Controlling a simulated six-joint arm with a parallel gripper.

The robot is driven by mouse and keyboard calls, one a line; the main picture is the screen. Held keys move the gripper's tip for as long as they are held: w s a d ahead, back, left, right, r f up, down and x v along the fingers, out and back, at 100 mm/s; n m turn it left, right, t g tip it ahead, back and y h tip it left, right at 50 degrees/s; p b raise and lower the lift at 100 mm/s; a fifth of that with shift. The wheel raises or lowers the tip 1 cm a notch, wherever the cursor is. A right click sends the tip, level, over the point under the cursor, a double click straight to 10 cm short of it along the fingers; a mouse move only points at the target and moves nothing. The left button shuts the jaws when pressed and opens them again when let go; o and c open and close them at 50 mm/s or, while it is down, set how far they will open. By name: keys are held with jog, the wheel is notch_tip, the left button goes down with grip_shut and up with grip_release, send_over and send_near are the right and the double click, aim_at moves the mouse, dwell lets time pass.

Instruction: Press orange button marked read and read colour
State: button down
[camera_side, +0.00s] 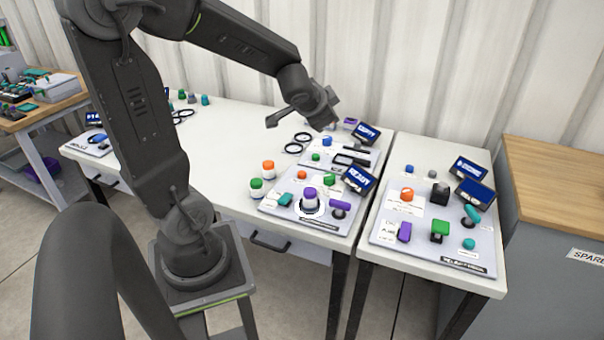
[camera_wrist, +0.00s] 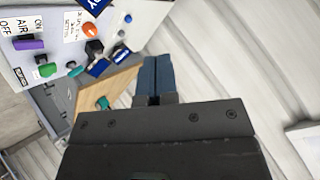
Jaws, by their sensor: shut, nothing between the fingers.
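An orange button (camera_side: 406,194) stands on a white label on the right-hand panel (camera_side: 383,240); it also shows at the upper left of the wrist view (camera_wrist: 90,29). The label's print is too small to read for certain. A smaller orange button (camera_side: 302,175) is on the middle panel (camera_side: 270,207), by a blue display (camera_side: 360,180) that seems to say READY. My gripper (camera_wrist: 157,72) is shut and empty, its dark blue fingers side by side. In the side view it is raised above the back of the tables, apart from both orange buttons.
The right panel also carries a purple block (camera_side: 405,232), a green block (camera_side: 440,228), a black block (camera_side: 440,193) and two blue displays (camera_side: 468,168). An orange-topped cylinder (camera_side: 268,167) and a green-topped one (camera_side: 256,187) stand left of the middle panel. A wooden-topped cabinet (camera_side: 560,165) is at right.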

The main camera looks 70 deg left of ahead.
jog(key=w+a+f+m, duration=0.2)
jog(key=a+f, duration=0.4)
jog(key=a, duration=0.3)
jog(key=m+t+h, duration=0.1)
jog(key=m+h, duration=0.1)
jog(key=h, duration=0.1)
send_over(302, 174)
notch_tip(302, 174, down, 7)
jog(key=shift+w, duration=0.1)
jog(key=shift+f, duration=4.35)
jog(key=shift+f, duration=0.1)
jog(key=shift+f, duration=0.3)
